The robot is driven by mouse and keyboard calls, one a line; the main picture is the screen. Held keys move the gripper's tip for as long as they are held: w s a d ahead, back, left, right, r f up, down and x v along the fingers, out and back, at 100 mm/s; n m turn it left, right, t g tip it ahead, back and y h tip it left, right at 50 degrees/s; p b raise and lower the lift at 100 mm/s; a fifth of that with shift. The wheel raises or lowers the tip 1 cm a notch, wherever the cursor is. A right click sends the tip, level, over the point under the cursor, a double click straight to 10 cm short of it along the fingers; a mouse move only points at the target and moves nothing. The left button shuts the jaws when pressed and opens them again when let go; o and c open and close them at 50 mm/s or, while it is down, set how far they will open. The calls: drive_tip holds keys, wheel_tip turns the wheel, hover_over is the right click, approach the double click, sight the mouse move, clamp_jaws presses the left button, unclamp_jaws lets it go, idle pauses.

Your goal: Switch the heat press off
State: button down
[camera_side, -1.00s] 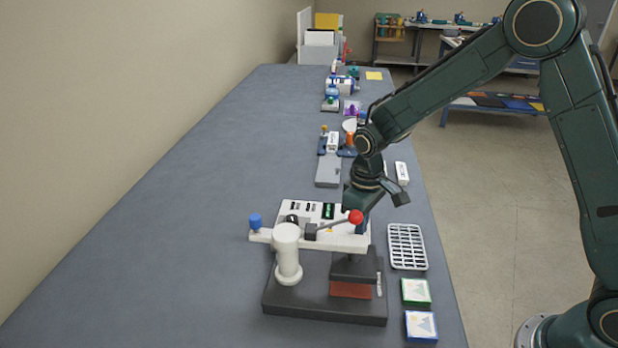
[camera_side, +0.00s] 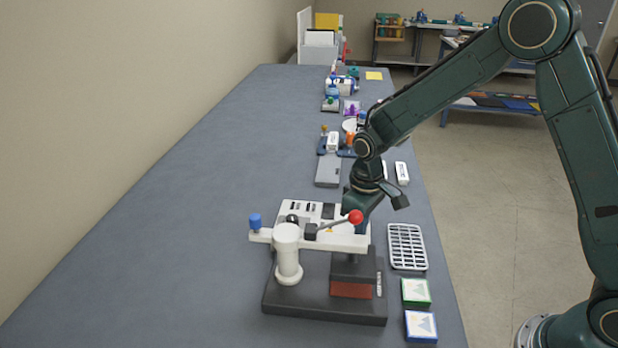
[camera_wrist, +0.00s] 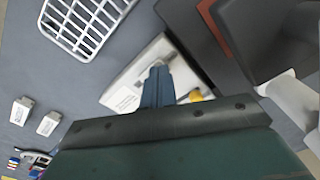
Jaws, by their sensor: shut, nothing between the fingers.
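The heat press (camera_side: 320,301) stands on the bench with a dark base, a white arm, a red-knobbed lever (camera_side: 355,217) and a reddish block under its head. Its white control box (camera_side: 305,208) sits behind the arm, with a display (camera_side: 328,211) that looks dark. My gripper (camera_side: 363,222) points down at the box's right end, its tips hidden behind the press arm. In the wrist view my gripper (camera_wrist: 158,75) is shut and empty, with its blue fingers over the white box (camera_wrist: 122,88). I cannot tell whether they touch it. The switch itself is hidden.
A white wire rack (camera_side: 407,247) lies right of the press, with green (camera_side: 415,291) and blue (camera_side: 421,326) picture tiles in front of it. Several small devices line the bench behind. The bench's left side (camera_side: 170,230) is clear.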

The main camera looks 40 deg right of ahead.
drive_tip(key=shift+r, duration=3.45)
drive_tip(key=s+d+r+m+t, duration=0.2)
drive_tip(key=s+d+r+t, duration=0.1)
drive_tip(key=s+r, duration=0.95)
drive_tip(key=s+d+r+m+t, duration=0.1)
drive_tip(key=s+r+t, duration=0.1)
drive_tip(key=s, duration=1)
drive_tip(key=shift+s+d+r+t, duration=0.15)
drive_tip(key=shift+s+r+t, duration=0.15)
drive_tip(key=shift+s+r, duration=0.15)
drive_tip(key=shift+w, duration=0.15)
